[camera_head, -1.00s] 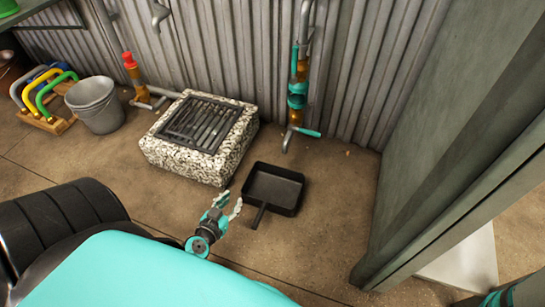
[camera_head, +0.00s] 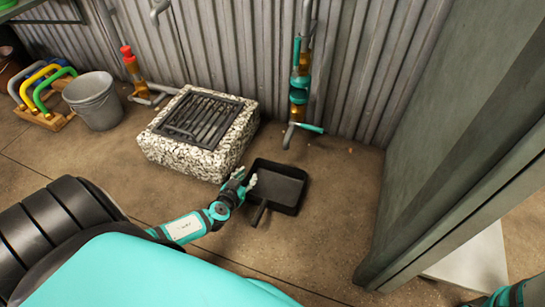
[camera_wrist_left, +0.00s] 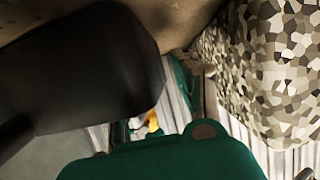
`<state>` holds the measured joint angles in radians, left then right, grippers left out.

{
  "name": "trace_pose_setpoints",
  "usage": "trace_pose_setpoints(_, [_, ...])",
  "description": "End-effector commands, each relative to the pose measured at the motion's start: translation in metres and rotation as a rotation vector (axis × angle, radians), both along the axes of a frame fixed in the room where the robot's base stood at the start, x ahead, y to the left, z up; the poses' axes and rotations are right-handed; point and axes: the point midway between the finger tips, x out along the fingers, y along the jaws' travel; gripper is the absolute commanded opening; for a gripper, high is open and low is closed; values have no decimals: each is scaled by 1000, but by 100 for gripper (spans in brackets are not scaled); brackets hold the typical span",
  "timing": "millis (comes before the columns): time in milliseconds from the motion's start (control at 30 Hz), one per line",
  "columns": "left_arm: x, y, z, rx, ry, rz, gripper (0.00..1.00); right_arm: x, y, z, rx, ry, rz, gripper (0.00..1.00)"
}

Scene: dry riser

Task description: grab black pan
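The black pan (camera_head: 284,187) is square and shallow. I cannot tell whether a finger touches the rim. In the left wrist view the pan (camera_wrist_left: 85,65) is a large dark shape at upper left, close to the camera; the fingertips are not clear there. My right gripper is not in view.
The speckled stone block (camera_head: 185,160) with a dark grate (camera_head: 200,118) stands just left of the pan. A grey bucket (camera_head: 95,100) is farther left. A pipe (camera_head: 299,85) runs down the corrugated wall behind. A large grey panel (camera_head: 450,140) stands at right. Floor right of the pan is clear.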

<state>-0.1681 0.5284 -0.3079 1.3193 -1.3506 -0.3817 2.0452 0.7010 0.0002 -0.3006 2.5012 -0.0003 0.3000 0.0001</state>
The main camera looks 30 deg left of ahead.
Motion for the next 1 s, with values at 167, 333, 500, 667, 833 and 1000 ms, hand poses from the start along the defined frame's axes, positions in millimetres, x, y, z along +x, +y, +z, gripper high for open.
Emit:
trace_pose_setpoints(167, [0, 0, 0, 0, 1, 0, 28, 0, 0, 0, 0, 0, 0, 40])
trace_pose_setpoints(333, [0, 0, 0, 0, 0, 0, 6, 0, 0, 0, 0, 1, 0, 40])
trace_pose_setpoints(500, [0, 0, 0, 0, 0, 0, 0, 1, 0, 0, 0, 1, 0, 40])
trace_pose_setpoints(667, [0, 0, 1, -1, -1, 0, 0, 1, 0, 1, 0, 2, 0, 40])
trace_pose_setpoints(833, [0, 0, 1, -1, 0, -1, 0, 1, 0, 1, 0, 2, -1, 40])
trace_pose_setpoints(1000, [0, 0, 9, -2, -1, 1, 0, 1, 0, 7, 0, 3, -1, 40])
